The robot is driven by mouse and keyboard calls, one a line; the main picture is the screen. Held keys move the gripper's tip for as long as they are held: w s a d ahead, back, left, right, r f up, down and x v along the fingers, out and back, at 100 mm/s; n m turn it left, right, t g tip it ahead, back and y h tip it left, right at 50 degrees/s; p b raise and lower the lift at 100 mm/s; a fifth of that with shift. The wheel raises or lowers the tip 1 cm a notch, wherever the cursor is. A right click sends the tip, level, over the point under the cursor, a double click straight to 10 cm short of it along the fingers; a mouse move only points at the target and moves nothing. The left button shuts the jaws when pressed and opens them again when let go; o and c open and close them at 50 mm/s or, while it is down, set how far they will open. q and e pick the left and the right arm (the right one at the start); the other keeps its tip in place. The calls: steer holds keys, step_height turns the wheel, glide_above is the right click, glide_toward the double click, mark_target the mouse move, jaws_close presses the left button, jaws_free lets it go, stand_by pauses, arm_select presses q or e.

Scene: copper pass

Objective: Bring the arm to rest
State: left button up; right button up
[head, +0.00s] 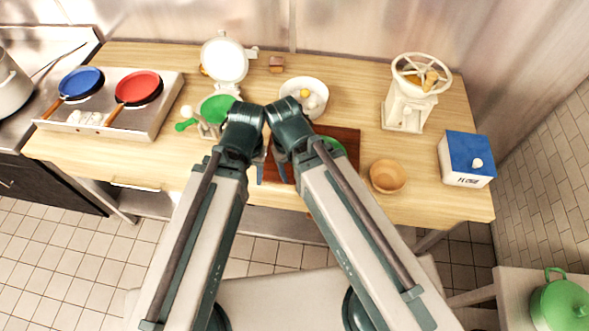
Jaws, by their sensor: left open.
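Both of my arms reach up from the bottom of the head view, and their dark green joints meet over the front middle of the wooden counter. My left gripper (268,170) is partly hidden between the two arms. Its dark fingers are apart, over the left edge of a brown board (346,135), with nothing seen between them. My right gripper is hidden behind my own arm.
A burner unit with a blue pan (82,82) and a red pan (138,87) stands left. A white bowl (304,92), wooden bowl (388,176), cream grinder (407,105) and blue-topped flour box (467,160) stand on the counter. A green pot (560,303) is lower right.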

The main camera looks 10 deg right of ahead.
step_height(320, 180, down, 9)
steer(key=b, duration=0.9)
